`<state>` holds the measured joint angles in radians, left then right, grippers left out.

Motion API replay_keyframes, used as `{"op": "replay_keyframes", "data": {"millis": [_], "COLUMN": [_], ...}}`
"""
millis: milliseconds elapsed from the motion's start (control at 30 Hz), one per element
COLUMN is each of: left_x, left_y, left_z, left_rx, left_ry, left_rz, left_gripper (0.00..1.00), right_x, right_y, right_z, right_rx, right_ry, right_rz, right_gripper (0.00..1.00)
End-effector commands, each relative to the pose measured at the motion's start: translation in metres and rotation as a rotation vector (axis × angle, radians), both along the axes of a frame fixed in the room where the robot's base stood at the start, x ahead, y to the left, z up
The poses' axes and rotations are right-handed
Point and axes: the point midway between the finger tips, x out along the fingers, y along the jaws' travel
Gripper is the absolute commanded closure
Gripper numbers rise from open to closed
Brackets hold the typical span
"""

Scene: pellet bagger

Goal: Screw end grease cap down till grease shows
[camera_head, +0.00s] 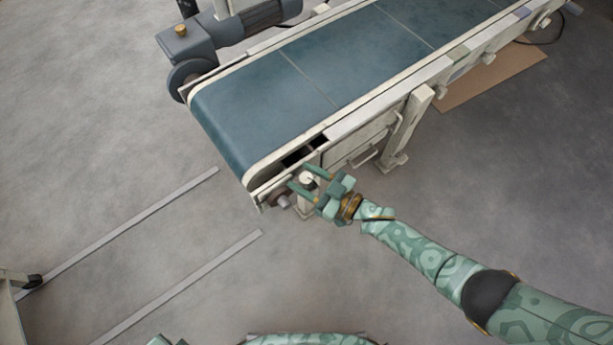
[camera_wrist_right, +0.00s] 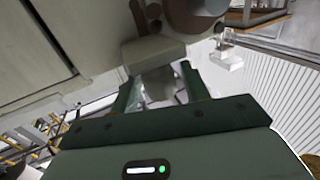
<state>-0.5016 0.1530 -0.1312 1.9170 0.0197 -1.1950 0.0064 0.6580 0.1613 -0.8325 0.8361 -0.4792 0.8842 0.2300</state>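My right gripper (camera_head: 300,177) is at the near end of the conveyor, by the end roller's bearing on the frame's right side. Its two green fingers are apart and also show spread in the wrist view (camera_wrist_right: 157,80). A small pale round part (camera_head: 306,178) shows between the fingers in the head view; I cannot tell if it is the grease cap or if they touch it. A grey cylindrical knob (camera_head: 283,201) sits just left of the fingertips. In the wrist view, a beige block (camera_wrist_right: 153,53) stands just beyond the fingers. No grease is visible. My left gripper is not in view.
The blue conveyor belt (camera_head: 262,105) runs up to the right on a pale frame with a support leg (camera_head: 408,128). A motor drive with a brass cap (camera_head: 180,30) is at the far left side. Floor strips (camera_head: 180,287) lie at lower left. Open floor surrounds the conveyor's end.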

Motion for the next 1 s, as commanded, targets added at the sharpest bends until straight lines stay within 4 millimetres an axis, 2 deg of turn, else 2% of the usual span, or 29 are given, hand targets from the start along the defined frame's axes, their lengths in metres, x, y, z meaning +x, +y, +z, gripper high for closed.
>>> {"op": "replay_keyframes", "data": {"millis": [33,100,133,333,433,633,967,1000], "left_x": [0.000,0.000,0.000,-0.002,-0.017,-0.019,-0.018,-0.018], "left_y": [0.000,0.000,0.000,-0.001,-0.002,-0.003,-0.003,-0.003], "left_z": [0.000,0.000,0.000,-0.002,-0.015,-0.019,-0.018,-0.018], "left_rx": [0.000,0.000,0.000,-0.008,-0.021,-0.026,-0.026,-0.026], "left_ry": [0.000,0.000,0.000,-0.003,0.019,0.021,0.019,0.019], "left_rz": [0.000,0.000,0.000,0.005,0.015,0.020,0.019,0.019], "left_gripper": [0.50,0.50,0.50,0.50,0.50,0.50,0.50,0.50], "right_x": [0.000,0.000,0.000,-0.001,-0.002,-0.001,0.000,0.000], "right_y": [0.000,0.000,0.000,0.002,0.002,0.001,0.000,0.000], "right_z": [0.000,0.000,0.000,0.002,0.002,0.000,0.000,0.000], "right_rx": [0.000,0.000,0.000,0.006,0.008,0.006,0.000,0.000], "right_ry": [0.000,0.000,0.000,0.000,0.003,0.003,0.000,0.000], "right_rz": [0.000,0.000,0.000,-0.055,-0.173,-0.372,-0.407,-0.407], "right_gripper": [0.69,0.89,0.93,0.93,0.93,0.93,0.93,0.67]}}
